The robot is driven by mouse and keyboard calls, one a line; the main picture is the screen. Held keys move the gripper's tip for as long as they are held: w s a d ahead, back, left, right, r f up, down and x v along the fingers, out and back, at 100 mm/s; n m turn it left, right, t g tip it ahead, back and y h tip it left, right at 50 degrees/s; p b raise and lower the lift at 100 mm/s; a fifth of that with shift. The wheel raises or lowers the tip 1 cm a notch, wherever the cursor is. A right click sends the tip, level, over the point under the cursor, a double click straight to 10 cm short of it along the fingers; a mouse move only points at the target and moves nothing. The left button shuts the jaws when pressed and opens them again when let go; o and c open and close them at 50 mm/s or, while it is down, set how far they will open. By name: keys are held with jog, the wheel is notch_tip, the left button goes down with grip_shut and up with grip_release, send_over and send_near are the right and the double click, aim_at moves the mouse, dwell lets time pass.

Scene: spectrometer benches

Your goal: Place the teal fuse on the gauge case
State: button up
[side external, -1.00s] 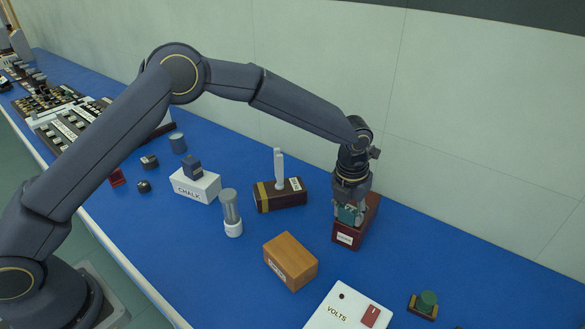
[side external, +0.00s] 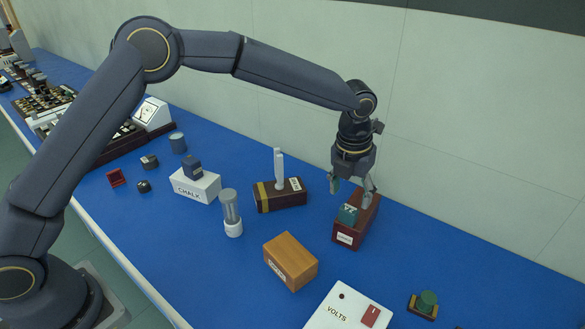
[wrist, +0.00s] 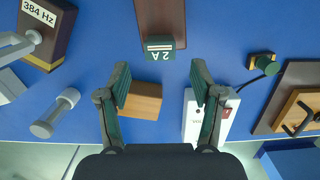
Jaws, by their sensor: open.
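The teal fuse (side external: 347,214), a small block with white markings, sits on top of the near end of a long red-brown case (side external: 345,239), which I take to be the gauge case. The case's white label is too small to read. In the wrist view the fuse (wrist: 160,47) shows "2 A" at the end of the case (wrist: 160,17). My gripper (side external: 352,189) is open and empty just above the fuse, its fingers apart from it. In the wrist view the open gripper (wrist: 160,80) has nothing between its fingers.
A wooden box (side external: 291,261), a white VOLTS box (side external: 337,308) and a green knob on a base (side external: 426,301) stand nearby. To the left are a dark box with a tuning fork (side external: 280,194), a clear tube (side external: 231,212) and a chalk box (side external: 196,187). The wall is behind.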

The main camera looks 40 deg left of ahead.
jog(key=s+a+r+n+t, duration=0.1)
jog(key=s+a+r+n, duration=0.5)
jog(key=a+r+n, duration=0.15)
jog(key=s+a+r+n+t, duration=0.1)
jog(key=s+a+r+n, duration=0.5)
jog(key=r+n, duration=0.25)
jog(key=s+a+f+n+t, duration=0.1)
jog(key=s+a+n, duration=0.3)
jog(key=s+n, duration=0.5)
jog(key=s+a+n, duration=0.5)
jog(key=s+n, duration=0.4)
jog(key=n, duration=0.2)
jog(key=shift+a+f+t, duration=0.25)
jog(key=shift+f+t, duration=0.1)
jog(key=shift+t, duration=0.05)
